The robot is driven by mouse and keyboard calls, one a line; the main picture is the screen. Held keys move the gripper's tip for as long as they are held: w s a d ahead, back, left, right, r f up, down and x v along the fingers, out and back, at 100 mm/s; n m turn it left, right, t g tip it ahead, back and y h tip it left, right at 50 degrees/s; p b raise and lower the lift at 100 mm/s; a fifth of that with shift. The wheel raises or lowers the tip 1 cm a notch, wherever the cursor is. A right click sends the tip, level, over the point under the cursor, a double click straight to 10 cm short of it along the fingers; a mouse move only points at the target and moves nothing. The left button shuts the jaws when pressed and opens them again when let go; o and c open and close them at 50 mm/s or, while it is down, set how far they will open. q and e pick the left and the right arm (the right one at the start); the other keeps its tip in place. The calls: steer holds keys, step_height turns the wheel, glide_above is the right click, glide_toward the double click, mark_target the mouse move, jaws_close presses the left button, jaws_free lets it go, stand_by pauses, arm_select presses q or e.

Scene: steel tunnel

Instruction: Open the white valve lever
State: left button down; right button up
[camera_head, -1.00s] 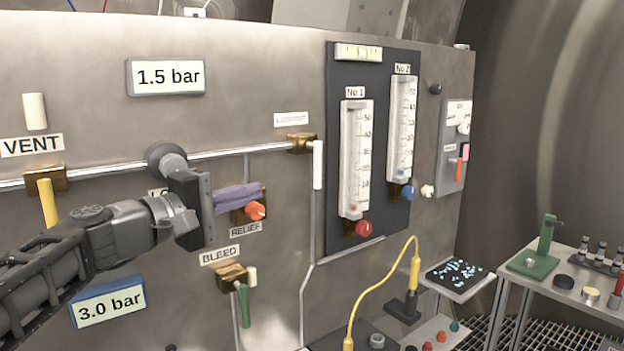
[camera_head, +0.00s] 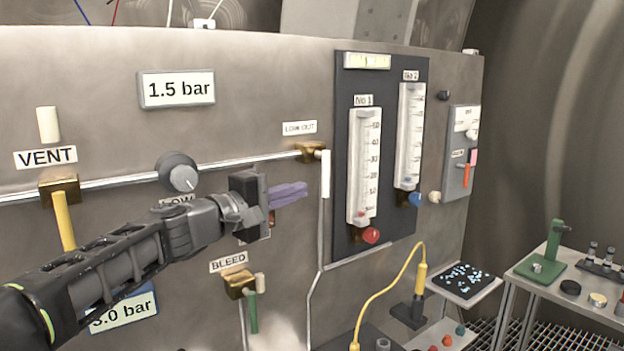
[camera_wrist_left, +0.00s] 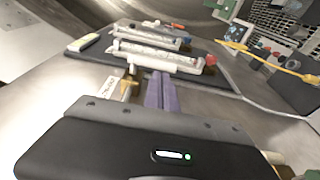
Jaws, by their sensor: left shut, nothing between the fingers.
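A white valve lever (camera_head: 325,174) hangs straight down beside the brass valve (camera_head: 311,151) labelled LOW OUT, at the right end of the horizontal pipe. My left gripper (camera_head: 304,189) is shut and empty, its purple fingers pointing right, just left of this lever's lower part. A gap shows between fingertips and lever. In the left wrist view the purple fingers (camera_wrist_left: 158,90) point away, with a brass valve (camera_wrist_left: 130,84) to their left. My right gripper is not in view.
Right of the lever is a dark panel (camera_head: 343,225) with two gauge tubes. A round knob (camera_head: 178,172) sits left on the wall. My left forearm and gripper partly cover the RELIEF valve. A yellow cable (camera_head: 378,293) and side tables are lower right.

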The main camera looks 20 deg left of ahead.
mark_target(323, 182)
arm_select(q)
steer(key=p+x, duration=0.1)
steer(key=x, duration=0.4)
steer(key=shift+w, duration=0.15)
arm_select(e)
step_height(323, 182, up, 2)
